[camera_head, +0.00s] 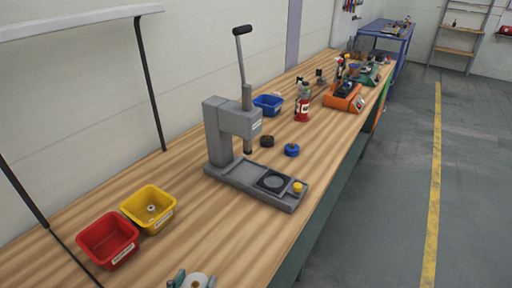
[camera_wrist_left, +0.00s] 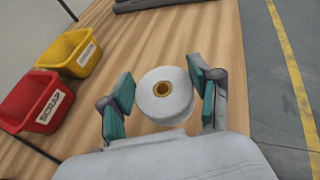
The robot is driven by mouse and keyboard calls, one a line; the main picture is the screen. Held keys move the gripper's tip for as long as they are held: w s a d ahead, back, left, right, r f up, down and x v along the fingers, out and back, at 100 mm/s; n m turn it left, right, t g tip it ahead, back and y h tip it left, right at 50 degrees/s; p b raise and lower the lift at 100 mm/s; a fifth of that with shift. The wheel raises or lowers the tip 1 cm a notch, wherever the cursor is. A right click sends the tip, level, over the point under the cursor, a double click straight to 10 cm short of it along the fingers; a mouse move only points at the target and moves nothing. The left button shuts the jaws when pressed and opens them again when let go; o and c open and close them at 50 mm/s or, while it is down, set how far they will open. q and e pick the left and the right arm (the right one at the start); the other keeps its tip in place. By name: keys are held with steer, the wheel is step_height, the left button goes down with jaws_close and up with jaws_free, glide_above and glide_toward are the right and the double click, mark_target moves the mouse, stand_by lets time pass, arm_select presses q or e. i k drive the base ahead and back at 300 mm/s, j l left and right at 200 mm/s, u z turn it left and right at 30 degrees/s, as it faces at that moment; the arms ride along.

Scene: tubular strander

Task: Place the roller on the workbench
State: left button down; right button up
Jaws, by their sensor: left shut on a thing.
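The roller (camera_wrist_left: 166,98) is a white spool with a brass-coloured hole in its middle. In the left wrist view it sits between the green finger pads of my left gripper (camera_wrist_left: 160,85), which is shut on it. In the head view the roller (camera_head: 195,281) and the fingertips of my left gripper (camera_head: 191,280) show at the bottom edge, over the workbench (camera_head: 225,235). I cannot tell whether the roller touches the wood. The workbench has a striped wooden top and also fills most of the left wrist view (camera_wrist_left: 140,45). My right gripper is not in view.
A red scrap bin (camera_head: 108,240) and a yellow bin (camera_head: 148,209) stand to the left. A grey lever press (camera_head: 232,130) stands further along, with a blue bin (camera_head: 268,104) and several tools beyond. Bare wood lies between the bins and the press base.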

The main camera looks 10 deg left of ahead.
mark_target(325, 139)
steer(key=i+l+u, duration=0.15)
steer(key=l, duration=0.4)
steer(key=i+l+u, duration=0.15)
steer(key=l, duration=0.35)
steer(key=l+u, duration=0.1)
steer(key=l, duration=0.45)
steer(key=i+l+u, duration=0.2)
steer(key=i+l, duration=0.25)
steer(key=i+l+u, duration=0.25)
steer(key=i+l, duration=0.2)
steer(key=i+l+u, duration=0.2)
steer(key=i+l, duration=0.2)
steer(key=l, duration=0.25)
